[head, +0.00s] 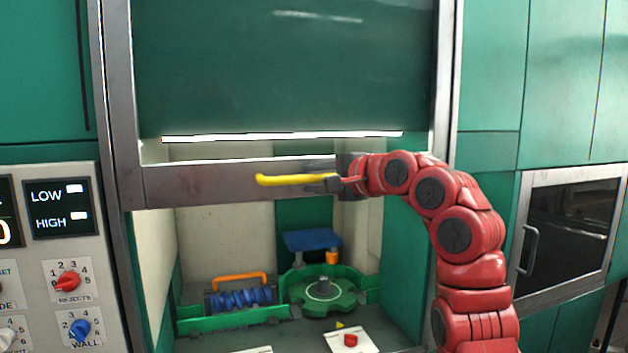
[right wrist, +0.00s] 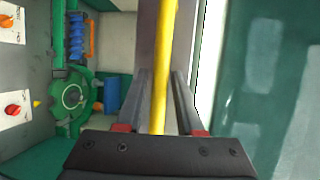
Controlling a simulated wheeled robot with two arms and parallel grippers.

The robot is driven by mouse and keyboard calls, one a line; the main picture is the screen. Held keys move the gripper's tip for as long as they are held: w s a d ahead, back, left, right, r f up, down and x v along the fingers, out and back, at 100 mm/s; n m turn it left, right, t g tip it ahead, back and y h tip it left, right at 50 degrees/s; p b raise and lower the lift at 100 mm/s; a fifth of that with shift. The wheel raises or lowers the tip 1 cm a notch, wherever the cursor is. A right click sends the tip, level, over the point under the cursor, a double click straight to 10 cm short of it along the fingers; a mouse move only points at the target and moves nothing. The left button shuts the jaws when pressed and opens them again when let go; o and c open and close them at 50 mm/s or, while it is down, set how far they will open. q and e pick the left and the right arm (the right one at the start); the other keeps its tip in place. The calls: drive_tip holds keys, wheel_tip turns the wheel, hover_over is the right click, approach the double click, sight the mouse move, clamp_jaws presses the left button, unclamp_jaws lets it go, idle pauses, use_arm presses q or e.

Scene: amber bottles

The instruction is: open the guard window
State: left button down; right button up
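The guard window's grey metal bottom rail (head: 220,184) crosses the opening in the head view, with the open cell below it. A yellow bar handle (head: 290,180) runs along the rail's front. My right gripper (head: 322,184) is at the handle's right end, in front of the rail. In the right wrist view the yellow handle (right wrist: 162,60) passes between the two fingers (right wrist: 161,85); narrow gaps appear beside it, so the fingers look open around it. Whether one finger touches it is unclear. My left gripper is not in view.
Inside the cell are a green rotary wheel (head: 322,294), a blue roller (head: 240,298) with an orange handle, and a red knob (head: 350,340) on a white plate. A control panel (head: 50,250) stands left. A dark-windowed door (head: 570,240) is right.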

drive_tip(key=shift+o, duration=0.8)
drive_tip(key=b+v, duration=0.5)
drive_tip(key=v, duration=1.2)
drive_tip(key=shift+s, duration=0.2)
drive_tip(key=shift+w+d, duration=0.1)
drive_tip(key=shift+w, duration=0.05)
